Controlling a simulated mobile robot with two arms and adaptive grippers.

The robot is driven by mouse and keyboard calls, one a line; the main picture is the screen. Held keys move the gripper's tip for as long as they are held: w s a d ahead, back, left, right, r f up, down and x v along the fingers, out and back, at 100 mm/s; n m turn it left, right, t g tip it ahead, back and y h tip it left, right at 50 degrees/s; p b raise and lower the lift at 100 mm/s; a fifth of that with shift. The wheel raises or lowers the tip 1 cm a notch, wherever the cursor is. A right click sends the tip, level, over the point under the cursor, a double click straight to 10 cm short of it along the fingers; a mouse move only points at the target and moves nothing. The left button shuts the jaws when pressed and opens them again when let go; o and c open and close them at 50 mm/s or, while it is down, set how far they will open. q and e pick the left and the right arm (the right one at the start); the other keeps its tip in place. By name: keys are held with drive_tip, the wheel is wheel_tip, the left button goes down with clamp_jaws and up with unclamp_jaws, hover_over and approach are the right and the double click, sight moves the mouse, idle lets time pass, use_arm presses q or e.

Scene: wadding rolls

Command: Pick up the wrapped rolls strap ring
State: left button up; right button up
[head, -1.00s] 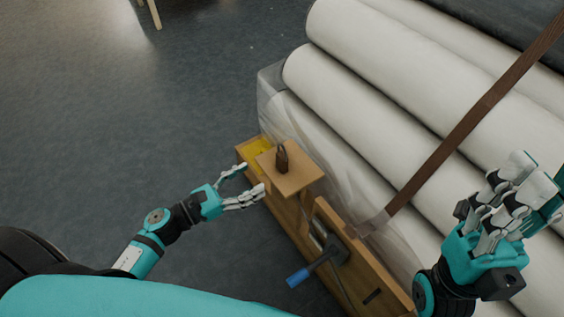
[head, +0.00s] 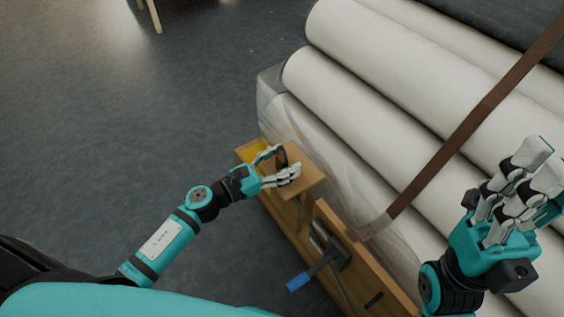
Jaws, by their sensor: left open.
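The strap ring (head: 292,153), a small dark brown piece, is on the square wooden top (head: 312,178) of a stand beside the wrapped rolls. My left gripper (head: 287,160) is at the ring, with its thumb on the far side and its white fingers on the near side. It is open, and its fingers hide much of the ring; whether they touch it is unclear. My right gripper (head: 517,185) is over the rolls at the right, with nothing visible in it. How far its fingers are closed is unclear.
Large white rolls (head: 400,75) fill the right, with a brown strap (head: 470,122) across them.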

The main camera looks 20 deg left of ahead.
use_arm(q)
drive_tip(key=shift+c, duration=0.5)
clamp_jaws()
